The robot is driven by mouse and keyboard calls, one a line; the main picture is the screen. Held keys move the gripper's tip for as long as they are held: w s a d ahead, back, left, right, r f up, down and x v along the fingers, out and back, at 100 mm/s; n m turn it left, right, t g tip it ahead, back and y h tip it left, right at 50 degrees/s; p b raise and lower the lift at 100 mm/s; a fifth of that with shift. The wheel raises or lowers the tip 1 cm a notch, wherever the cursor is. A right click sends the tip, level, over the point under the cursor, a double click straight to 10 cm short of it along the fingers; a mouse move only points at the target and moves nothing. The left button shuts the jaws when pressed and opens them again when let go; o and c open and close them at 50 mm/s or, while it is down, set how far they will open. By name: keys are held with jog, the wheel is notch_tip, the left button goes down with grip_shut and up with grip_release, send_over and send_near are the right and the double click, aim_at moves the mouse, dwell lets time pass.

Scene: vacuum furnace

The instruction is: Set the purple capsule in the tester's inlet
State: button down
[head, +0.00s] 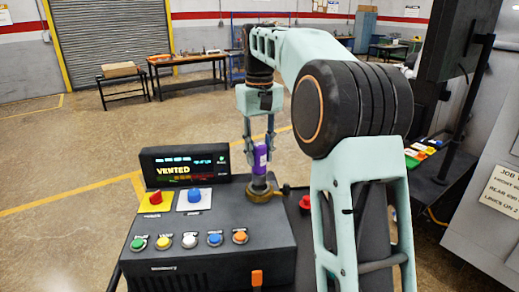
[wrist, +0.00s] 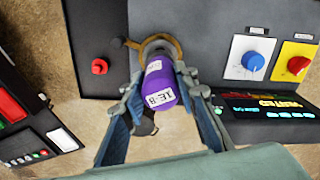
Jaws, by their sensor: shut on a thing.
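The purple capsule (head: 261,158) with a white label is upright between the fingers of my gripper (head: 260,146), which is shut on it. In the wrist view the capsule (wrist: 160,88) shows its labelled end between the two fingers of my gripper (wrist: 160,80). The tester (head: 215,255) is a dark console. Its inlet, a brass ring (head: 262,194), is at the console's back right, directly below the capsule. The ring (wrist: 163,40) shows partly behind the capsule in the wrist view. I cannot tell whether the capsule's lower end touches the inlet.
A display reading VENTED (head: 185,164) stands on the console. Red (head: 155,198) and blue (head: 194,195) knobs and a row of coloured buttons are left of the inlet. A red button (head: 305,202) is to its right. Work tables stand far back.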

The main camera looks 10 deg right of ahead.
aim_at(259, 167)
jog(key=shift+f+b, duration=1.3)
jog(key=shift+f, duration=0.6)
jog(key=shift+f, duration=0.2)
jog(key=c, duration=1.4)
grip_release()
jog(key=shift+c, duration=0.2)
jog(key=shift+r, duration=5.95)
